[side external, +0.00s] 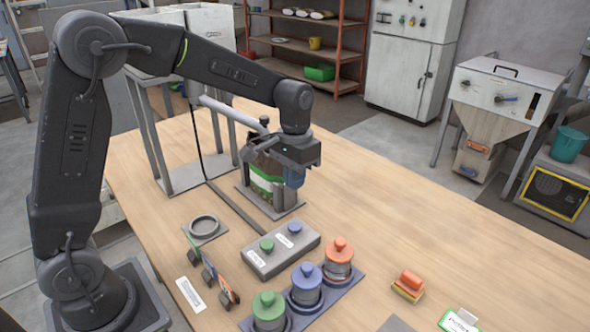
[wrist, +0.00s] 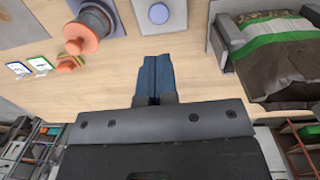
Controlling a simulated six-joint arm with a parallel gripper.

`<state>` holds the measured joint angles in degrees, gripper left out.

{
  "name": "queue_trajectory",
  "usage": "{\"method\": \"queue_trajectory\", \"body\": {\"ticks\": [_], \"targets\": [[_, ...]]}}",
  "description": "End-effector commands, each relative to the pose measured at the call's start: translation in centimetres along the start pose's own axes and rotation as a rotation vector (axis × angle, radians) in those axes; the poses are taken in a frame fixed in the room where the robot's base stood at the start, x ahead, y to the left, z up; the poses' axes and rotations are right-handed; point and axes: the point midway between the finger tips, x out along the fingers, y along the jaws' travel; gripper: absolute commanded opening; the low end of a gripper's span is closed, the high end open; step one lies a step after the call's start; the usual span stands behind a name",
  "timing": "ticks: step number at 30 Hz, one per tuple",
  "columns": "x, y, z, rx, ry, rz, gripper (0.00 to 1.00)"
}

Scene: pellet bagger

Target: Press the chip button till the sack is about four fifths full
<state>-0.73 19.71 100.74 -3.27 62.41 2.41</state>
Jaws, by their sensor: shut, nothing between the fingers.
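A button box (side external: 281,250) on the table carries a green button (side external: 266,245) and a blue button (side external: 295,228). Its labels are too small to read, so I cannot tell which is the chip button. The blue button also shows at the top of the wrist view (wrist: 158,13). The brown sack with a green and white band (side external: 266,183) stands upright on a base plate, partly hidden by my gripper; it shows in the wrist view (wrist: 285,50). Its fill level is unclear. My gripper (side external: 294,180), with blue fingers (wrist: 155,62), is shut and empty in front of the sack, apart from the buttons.
Green (side external: 269,309), blue (side external: 306,284) and orange (side external: 339,258) lidded canisters stand in a row beside the box. The right-hand tabletop is mostly clear.

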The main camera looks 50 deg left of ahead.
Motion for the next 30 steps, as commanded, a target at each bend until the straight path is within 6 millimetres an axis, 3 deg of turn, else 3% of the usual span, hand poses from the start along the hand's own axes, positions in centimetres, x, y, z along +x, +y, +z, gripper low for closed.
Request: {"method": "queue_trajectory", "body": {"ticks": [6, 20, 23, 30], "targets": [[-1.9, 0.0, 0.0, 0.000, 0.001, 0.000, 0.00], [-2.6, 0.0, 0.5, 0.000, 0.017, -0.001, 0.00], [-4.1, 0.1, 2.1, 0.001, 0.058, -0.006, 0.00], [-8.2, 0.3, 9.2, 0.004, 0.224, -0.024, 0.00]]}}
